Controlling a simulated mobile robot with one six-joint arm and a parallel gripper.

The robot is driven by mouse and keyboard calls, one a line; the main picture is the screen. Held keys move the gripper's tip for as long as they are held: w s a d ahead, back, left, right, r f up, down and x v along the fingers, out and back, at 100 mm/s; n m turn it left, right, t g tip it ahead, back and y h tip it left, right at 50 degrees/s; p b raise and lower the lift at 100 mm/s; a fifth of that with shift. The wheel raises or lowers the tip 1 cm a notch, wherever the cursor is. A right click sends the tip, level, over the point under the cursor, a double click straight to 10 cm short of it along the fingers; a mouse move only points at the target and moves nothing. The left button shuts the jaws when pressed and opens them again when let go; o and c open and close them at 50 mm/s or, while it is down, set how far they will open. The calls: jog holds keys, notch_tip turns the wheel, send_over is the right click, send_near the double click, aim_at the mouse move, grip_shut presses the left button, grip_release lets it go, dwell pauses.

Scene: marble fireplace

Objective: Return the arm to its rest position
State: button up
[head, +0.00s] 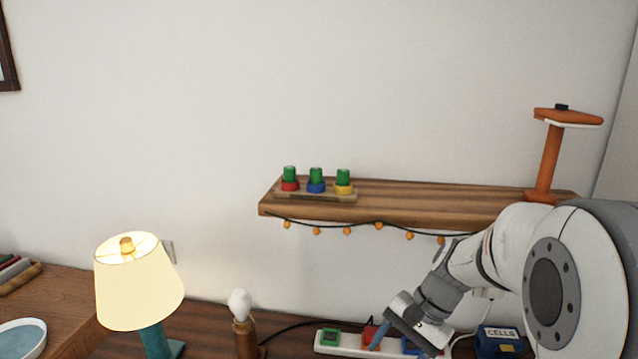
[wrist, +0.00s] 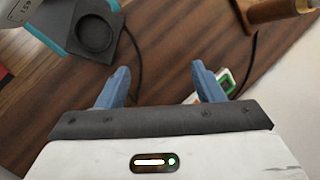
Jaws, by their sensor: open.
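My arm comes in from the right in the head view, reaching down and left to my gripper (head: 382,336) low over the table. One blue finger shows there, in front of a white strip with coloured blocks (head: 350,342). In the wrist view my gripper (wrist: 160,85) has its two blue fingers spread wide apart with nothing between them, only the brown wooden tabletop (wrist: 165,50) beyond. The right finger partly covers the white strip, whose green block shows beside it. I cannot tell from these views how high the fingertips are above the table.
A lit lamp (head: 139,285) and a bulb on a wooden base (head: 244,338) stand to the left. A blue box (head: 497,341) lies under my arm. A dark cable crosses the table.

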jog(key=s+d+r+n+t+h, duration=0.1)
jog(key=s+r+n+t+h, duration=0.2)
jog(key=s+n+h, duration=0.2)
jog(key=shift+s+n, duration=1.5)
jog(key=shift+s, duration=1.85)
jog(key=shift+d+r, duration=0.1)
